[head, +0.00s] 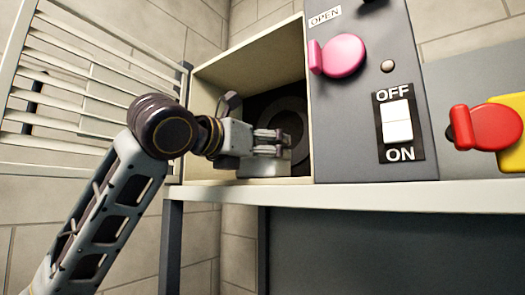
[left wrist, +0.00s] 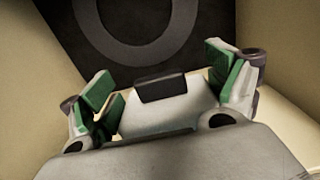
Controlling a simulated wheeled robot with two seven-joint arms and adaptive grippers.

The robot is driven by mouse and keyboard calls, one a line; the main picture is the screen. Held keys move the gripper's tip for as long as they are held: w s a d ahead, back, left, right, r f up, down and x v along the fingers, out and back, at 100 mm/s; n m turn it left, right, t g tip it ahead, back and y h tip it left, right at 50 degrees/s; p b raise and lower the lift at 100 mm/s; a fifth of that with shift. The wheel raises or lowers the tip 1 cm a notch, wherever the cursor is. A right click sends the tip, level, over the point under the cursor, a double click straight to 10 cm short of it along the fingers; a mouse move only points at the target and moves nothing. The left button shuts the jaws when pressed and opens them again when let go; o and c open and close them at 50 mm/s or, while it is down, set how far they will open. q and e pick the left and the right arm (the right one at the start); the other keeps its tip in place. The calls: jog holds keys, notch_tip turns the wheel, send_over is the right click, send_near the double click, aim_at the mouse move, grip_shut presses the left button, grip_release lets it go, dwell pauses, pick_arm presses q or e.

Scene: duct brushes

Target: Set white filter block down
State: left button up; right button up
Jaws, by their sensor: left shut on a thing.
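My left gripper (head: 268,142) reaches from the left into the open cream-walled compartment, with its fingers near the back. It is shut on the white filter block (head: 268,168), whose pale side shows just below the fingers, close to the compartment floor. In the left wrist view a white body with a dark top (left wrist: 160,88) shows between the green-padded fingers (left wrist: 163,82). Whether the block touches the floor cannot be told. My right gripper is not in view.
The compartment (head: 245,62) has a dark back panel with a grey ring (head: 292,112). A white louvred door (head: 75,85) stands open at left. At right are a pink knob (head: 343,55), an OFF/ON switch (head: 397,122) and a red knob (head: 495,127). A pale ledge (head: 350,195) runs below.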

pick_arm(q)
jog(key=shift+f, duration=0.2)
jog(key=o, duration=0.8)
jog(key=shift+r, duration=0.15)
jog(key=shift+s, duration=0.1)
jog(key=b+v, duration=0.3)
jog(key=v, duration=0.9)
jog(key=shift+b, duration=0.4)
